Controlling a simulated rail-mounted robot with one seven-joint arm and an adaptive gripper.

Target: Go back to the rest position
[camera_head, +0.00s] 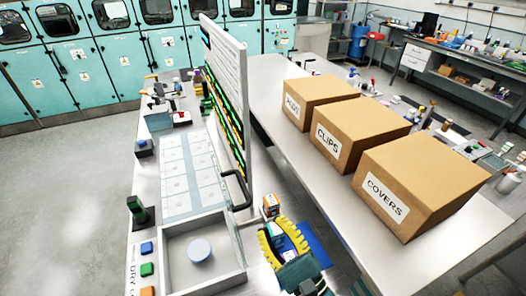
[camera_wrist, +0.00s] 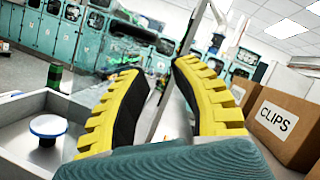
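My gripper (camera_head: 274,229) has yellow ribbed fingers with black inner pads. It is low in the head view, between the panel table and the table with the cardboard boxes. In the wrist view my gripper (camera_wrist: 158,68) has its fingers well apart, with nothing held between them. The edge of the upright panel shows beyond the gap. A small orange-and-white object (camera_head: 270,204) shows just beyond the fingertips in the head view; I cannot tell whether it touches them.
An upright panel (camera_head: 228,75) with a black handle stands left of my gripper. A metal tray (camera_head: 238,284) holds a round bluish-white disc (camera_head: 200,250). Boxes marked CLIPS (camera_head: 360,130) and COVERS (camera_head: 425,180) stand at right. Coloured buttons (camera_head: 147,269) line the front left.

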